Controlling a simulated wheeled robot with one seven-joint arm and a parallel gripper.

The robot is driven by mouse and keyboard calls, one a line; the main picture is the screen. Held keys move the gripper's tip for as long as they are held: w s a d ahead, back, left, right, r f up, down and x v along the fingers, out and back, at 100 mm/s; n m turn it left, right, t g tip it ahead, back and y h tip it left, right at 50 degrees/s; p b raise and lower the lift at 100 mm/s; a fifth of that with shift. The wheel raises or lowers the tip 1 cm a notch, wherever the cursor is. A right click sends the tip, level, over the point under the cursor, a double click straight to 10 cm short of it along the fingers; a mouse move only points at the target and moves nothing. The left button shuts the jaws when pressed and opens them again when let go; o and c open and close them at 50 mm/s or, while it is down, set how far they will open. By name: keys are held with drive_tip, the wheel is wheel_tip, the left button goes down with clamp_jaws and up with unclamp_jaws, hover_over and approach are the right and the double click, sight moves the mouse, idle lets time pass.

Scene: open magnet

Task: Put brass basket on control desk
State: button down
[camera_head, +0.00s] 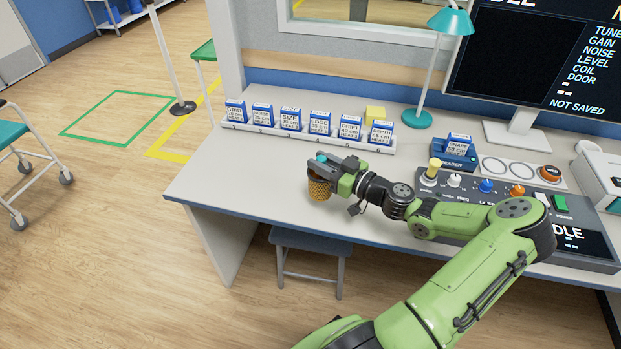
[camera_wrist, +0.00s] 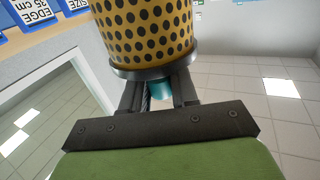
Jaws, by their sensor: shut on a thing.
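The brass basket (camera_head: 318,187) is a small yellow cylinder with dark round holes. It also fills the top middle of the wrist view (camera_wrist: 145,30), with a dark rim at the end nearest my gripper. My gripper (camera_head: 332,168) is shut on it at that end; a bit of teal shows between the fingers (camera_wrist: 160,92). The basket is at the left part of the control desk (camera_head: 240,170), near its front edge. I cannot tell whether its base touches the desk.
A rack of blue labelled boxes (camera_head: 300,138) stands behind the gripper, with a yellow block (camera_head: 375,113) behind it. A teal lamp (camera_head: 417,118), a monitor (camera_head: 530,50) and a control panel (camera_head: 500,205) are to the right. The desk's left end is clear. A stool (camera_head: 311,242) stands below the front edge.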

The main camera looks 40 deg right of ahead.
sight(319, 187)
wheel_tip(319, 187, down, 4)
drive_tip(key=shift+w+a+f+b, duration=0.1)
drive_tip(key=shift+f+b, duration=0.05)
drive_tip(key=shift+b, duration=0.3)
drive_tip(key=shift+f, duration=0.15)
drive_tip(key=c, duration=0.9)
unclamp_jaws()
drive_tip(key=shift+o, duration=0.2)
